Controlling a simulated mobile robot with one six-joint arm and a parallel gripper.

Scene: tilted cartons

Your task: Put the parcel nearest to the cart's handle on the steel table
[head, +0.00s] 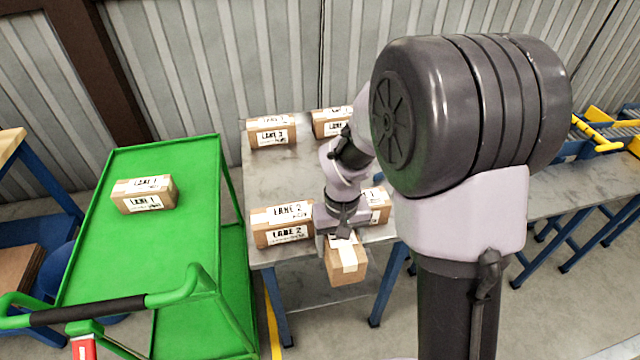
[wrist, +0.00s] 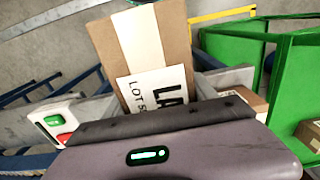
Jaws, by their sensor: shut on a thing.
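A brown parcel (head: 346,264) with white tape and labels is in my gripper (head: 341,228), which is shut on it. The parcel hangs at the front edge of the steel table (head: 205,0). In the wrist view the held parcel (wrist: 150,50) shows its label, part of it hidden by the gripper body. The green cart (head: 185,250) stands left of the table, with its black-gripped handle (head: 90,310) at the front. One parcel (head: 145,194) marked LANE 1 lies on the cart's top, well back from the handle.
On the table stand a LANE 2 parcel (head: 283,224) just left of my gripper, one (head: 378,205) partly behind my arm, and two at the back (head: 271,131) (head: 331,122). The table's middle is bare. A conveyor (head: 605,128) is at the right.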

